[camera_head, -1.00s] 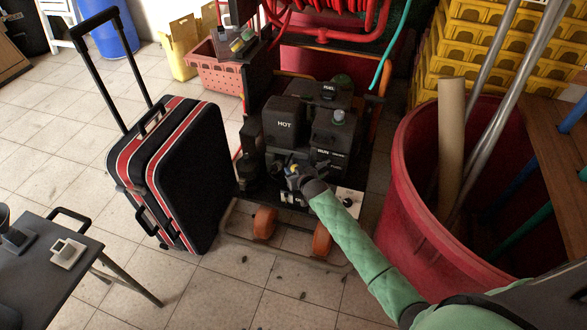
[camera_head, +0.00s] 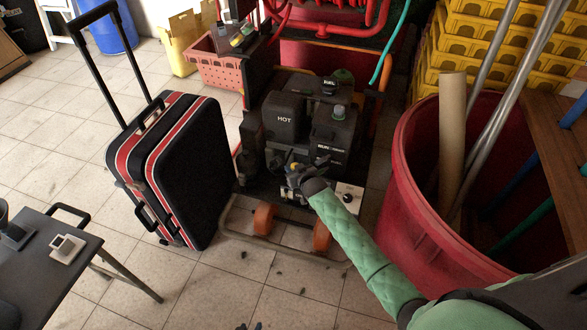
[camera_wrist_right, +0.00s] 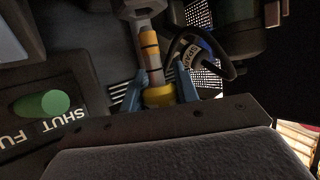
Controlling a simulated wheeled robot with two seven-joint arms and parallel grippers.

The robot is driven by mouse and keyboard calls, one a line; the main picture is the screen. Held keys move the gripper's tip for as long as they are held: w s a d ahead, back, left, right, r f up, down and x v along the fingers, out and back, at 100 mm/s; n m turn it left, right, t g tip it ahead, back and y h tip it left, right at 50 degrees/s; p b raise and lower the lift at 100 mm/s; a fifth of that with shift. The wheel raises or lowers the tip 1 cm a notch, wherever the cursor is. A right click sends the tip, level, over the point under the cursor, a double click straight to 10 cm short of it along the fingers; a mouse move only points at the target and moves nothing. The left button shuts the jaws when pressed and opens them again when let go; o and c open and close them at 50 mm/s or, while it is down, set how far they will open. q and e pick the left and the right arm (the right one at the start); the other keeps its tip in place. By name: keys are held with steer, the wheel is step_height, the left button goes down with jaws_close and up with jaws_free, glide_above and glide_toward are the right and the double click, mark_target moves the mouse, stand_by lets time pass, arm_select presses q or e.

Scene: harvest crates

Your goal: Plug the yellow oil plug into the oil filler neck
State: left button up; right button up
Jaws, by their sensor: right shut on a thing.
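My right gripper (camera_head: 297,171) is low at the front of the dark engine unit (camera_head: 318,137). In the right wrist view its blue fingers (camera_wrist_right: 160,88) are shut on the yellow oil plug (camera_wrist_right: 158,96). A slim stem with an orange band (camera_wrist_right: 150,45) runs from the plug towards a grey fitting (camera_wrist_right: 139,8), which may be the filler neck. I cannot tell whether the stem enters it. The plug is only a tiny yellow spot in the head view (camera_head: 293,167). Two small tips of my left gripper (camera_head: 250,327) show apart at the bottom edge, with nothing visible between them.
A black suitcase (camera_head: 188,175) stands left of the engine unit. A large red bin (camera_head: 410,195) with poles stands close on the right. A dark loop (camera_wrist_right: 224,72) and green knob (camera_wrist_right: 42,104) flank the plug.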

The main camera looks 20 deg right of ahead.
stand_by(0.5)
steer(key=shift+r+p, duration=0.1)
steer(key=shift+p, duration=0.25)
stand_by(0.3)
steer(key=shift+p, duration=0.4)
stand_by(0.7)
steer(key=shift+f+b, duration=1.1)
steer(key=shift+f, duration=1.25)
steer(key=o, duration=1.1)
steer(key=shift+c, duration=0.2)
steer(key=p+v, duration=0.1)
steer(key=v, duration=0.6)
steer(key=shift+s+r, duration=0.15)
steer(key=shift+s, duration=0.2)
